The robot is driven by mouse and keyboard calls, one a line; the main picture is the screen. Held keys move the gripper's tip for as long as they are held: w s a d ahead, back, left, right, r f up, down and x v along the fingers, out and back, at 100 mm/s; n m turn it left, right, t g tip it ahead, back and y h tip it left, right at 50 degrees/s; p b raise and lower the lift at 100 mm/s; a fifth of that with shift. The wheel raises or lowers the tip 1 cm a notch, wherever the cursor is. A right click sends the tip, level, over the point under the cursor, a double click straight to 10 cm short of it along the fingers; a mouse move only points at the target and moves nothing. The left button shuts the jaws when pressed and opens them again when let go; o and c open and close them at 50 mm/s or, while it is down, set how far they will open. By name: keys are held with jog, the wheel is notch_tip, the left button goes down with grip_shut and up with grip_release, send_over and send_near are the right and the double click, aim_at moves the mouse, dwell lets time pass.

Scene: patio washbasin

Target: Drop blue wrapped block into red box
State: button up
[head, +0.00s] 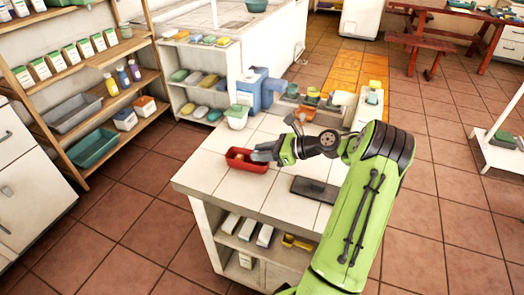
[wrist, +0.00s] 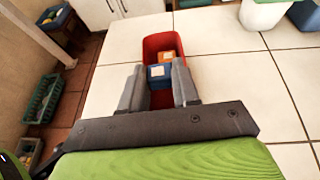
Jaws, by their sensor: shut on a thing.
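The red box (head: 247,168) stands on the white tiled counter, and it also shows in the wrist view (wrist: 158,42). My gripper (head: 264,153) reaches over its right side in the head view. In the wrist view my gripper (wrist: 159,80) has its two grey fingers on either side of a blue wrapped block (wrist: 157,81) with a pale label, shut on it. The block is at the near part of the box; its lower side is hidden, so I cannot tell whether it touches the floor. An orange block (wrist: 166,57) with a pale label lies in the box just beyond it.
A dark flat tray (head: 315,189) lies on the counter to the right of the box. A white tub (head: 237,118), a blue container (head: 250,92) and small pots stand at the back. Shelves (head: 75,120) stand left across the floor. Bare tiles surround the box.

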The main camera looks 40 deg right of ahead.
jog(key=o, duration=1.1)
jog(key=shift+d, duration=0.1)
jog(key=p+v, duration=0.6)
jog(key=v, duration=0.9)
jog(key=shift+s+d, duration=0.1)
jog(key=shift+s, duration=0.2)
